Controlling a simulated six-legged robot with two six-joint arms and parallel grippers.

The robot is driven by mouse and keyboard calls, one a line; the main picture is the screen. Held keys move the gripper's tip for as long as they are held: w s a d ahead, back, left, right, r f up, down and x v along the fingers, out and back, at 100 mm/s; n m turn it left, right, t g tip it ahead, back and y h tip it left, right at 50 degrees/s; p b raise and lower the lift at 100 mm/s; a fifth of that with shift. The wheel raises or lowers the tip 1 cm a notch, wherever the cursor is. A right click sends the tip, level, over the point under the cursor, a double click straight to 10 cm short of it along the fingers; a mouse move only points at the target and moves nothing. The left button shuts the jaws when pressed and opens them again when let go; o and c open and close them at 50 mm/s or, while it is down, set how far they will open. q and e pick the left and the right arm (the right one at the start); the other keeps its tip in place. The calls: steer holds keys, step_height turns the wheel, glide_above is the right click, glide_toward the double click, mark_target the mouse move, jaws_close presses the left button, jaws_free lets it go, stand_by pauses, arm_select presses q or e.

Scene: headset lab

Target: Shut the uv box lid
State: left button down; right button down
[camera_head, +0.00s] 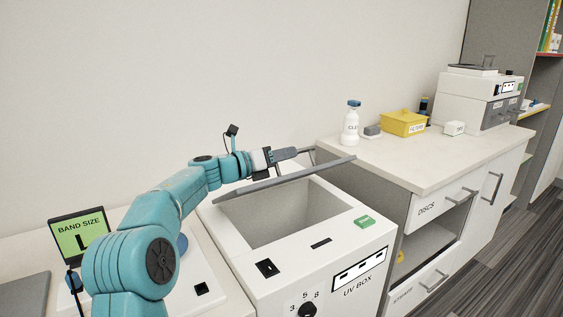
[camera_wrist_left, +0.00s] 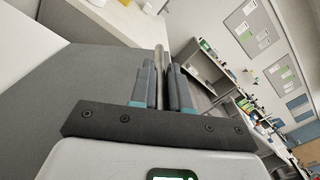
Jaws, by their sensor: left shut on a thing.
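The uv box (camera_head: 290,270) is a white box labelled UV BOX with a wide grey opening on top. Its grey lid (camera_head: 285,183) is raised and tilted above the back of the opening, so the box stands open. My left gripper (camera_head: 300,152) is above the lid, shut on the lid's bar handle. In the left wrist view the gripper (camera_wrist_left: 164,85) has its fingers closed around the light bar handle (camera_wrist_left: 160,58), with the grey lid (camera_wrist_left: 90,75) to the left. My right gripper is not in view.
A sign reading BAND SIZE L (camera_head: 82,236) stands at the left. A bottle (camera_head: 351,125), a yellow box (camera_head: 403,123) and a white machine (camera_head: 478,98) stand on the counter (camera_head: 420,160) to the right. A green block (camera_head: 365,221) is on the uv box's top.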

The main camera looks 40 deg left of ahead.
arm_select(q)
steer(key=shift+d+f, duration=0.1)
steer(key=shift+f, duration=0.05)
stand_by(0.3)
steer(key=c, duration=1.1)
jaws_free()
steer(key=shift+s, duration=0.15)
steer(key=v, duration=1.6)
steer(key=shift+b, duration=0.4)
steer(key=shift+s, duration=0.1)
